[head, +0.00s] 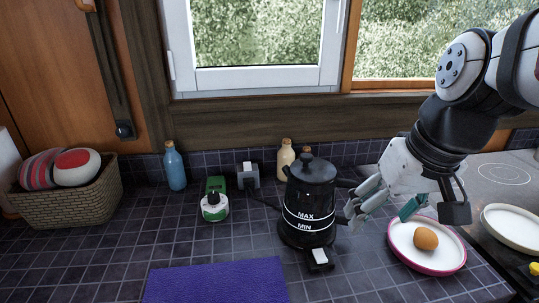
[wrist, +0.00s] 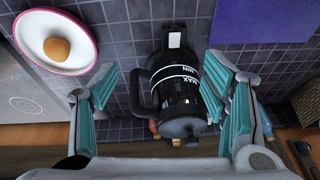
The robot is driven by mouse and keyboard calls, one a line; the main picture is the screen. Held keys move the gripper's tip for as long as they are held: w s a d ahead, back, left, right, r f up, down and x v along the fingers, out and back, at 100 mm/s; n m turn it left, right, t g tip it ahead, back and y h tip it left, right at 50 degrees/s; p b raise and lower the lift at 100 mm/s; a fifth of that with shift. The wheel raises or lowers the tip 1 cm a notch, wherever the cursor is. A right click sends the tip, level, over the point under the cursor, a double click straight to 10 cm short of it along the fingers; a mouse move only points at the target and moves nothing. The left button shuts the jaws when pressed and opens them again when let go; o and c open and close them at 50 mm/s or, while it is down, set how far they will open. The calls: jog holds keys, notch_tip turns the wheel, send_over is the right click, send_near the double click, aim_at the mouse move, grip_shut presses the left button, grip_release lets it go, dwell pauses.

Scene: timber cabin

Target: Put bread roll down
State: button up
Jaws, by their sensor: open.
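The bread roll (head: 426,239) is a small brown, rounded piece lying on a white plate with a pink rim (head: 399,256) at the right of the counter. In the wrist view the roll (wrist: 57,50) and the plate (wrist: 29,27) show at the upper left, outside the jaws. My gripper (head: 375,215) is open and empty, between the black kettle and the plate, apart from the roll. In the wrist view its teal-padded fingers (wrist: 165,92) are wide apart, with the kettle (wrist: 182,97) showing between them.
The black kettle (head: 309,195) stands just left of my gripper. A purple mat (head: 215,283) lies at the front. A blue bottle (head: 174,167), a green-and-white item (head: 215,206) and a basket (head: 75,205) stand left. Another white plate (head: 514,226) sits on the hob at right.

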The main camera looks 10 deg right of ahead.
jog(key=s+a+n, duration=0.1)
jog(key=s+a, duration=0.4)
jog(key=s, duration=0.1)
jog(key=shift+s+a+t, duration=0.25)
jog(key=shift+s+t, duration=0.05)
jog(key=shift+f, duration=0.1)
